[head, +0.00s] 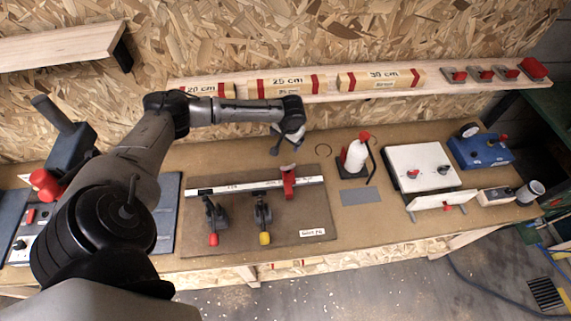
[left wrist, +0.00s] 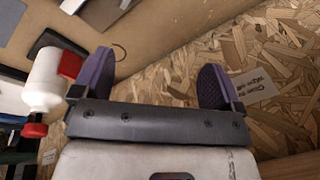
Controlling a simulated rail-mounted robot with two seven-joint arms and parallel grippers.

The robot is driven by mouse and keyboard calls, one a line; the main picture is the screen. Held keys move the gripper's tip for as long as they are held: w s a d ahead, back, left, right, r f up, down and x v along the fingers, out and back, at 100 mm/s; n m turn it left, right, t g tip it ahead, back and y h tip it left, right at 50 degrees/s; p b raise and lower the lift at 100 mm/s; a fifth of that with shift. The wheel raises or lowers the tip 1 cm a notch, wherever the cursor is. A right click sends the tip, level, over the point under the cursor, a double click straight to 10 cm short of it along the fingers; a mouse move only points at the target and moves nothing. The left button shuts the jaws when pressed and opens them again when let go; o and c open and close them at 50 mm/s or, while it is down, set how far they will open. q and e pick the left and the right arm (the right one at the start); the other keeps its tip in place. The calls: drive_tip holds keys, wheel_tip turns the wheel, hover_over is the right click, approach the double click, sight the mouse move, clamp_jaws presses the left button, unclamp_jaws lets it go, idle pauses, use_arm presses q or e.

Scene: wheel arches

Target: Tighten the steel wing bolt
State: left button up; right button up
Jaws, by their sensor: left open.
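My left gripper (head: 287,146) hangs above the back part of the workbench, behind the brown board. It is open and empty. In the left wrist view its two purple finger pads (left wrist: 155,78) stand wide apart with nothing between them. I cannot make out a steel wing bolt with certainty in either view. A white panel box (head: 420,158) right of centre carries small fittings with red parts, too small to identify. My left gripper is well to the left of that box. My right gripper is not in view.
A brown board (head: 300,222) holds a long rail, a red clamp (head: 288,182) and two toggle clamps. A white bottle with a red cap (head: 356,157) stands to its right. A blue gauge box (head: 480,150) is farther right. A shelf with labelled blocks (head: 380,79) runs behind.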

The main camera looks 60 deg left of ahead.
sight(288, 166)
use_arm(q)
drive_tip(key=f+n, duration=0.3)
drive_tip(key=f, duration=0.2)
drive_tip(key=d+f+n+h, duration=0.1)
drive_tip(key=f+n, duration=0.3)
drive_tip(key=f, duration=0.1)
drive_tip(key=f+n+h, duration=0.1)
drive_tip(key=f+n, duration=0.2)
drive_tip(key=f, duration=0.2)
drive_tip(key=shift+d+n, duration=0.2)
drive_tip(key=shift+n, duration=0.1)
drive_tip(key=shift+c, duration=0.2)
drive_tip(key=c, duration=0.9)
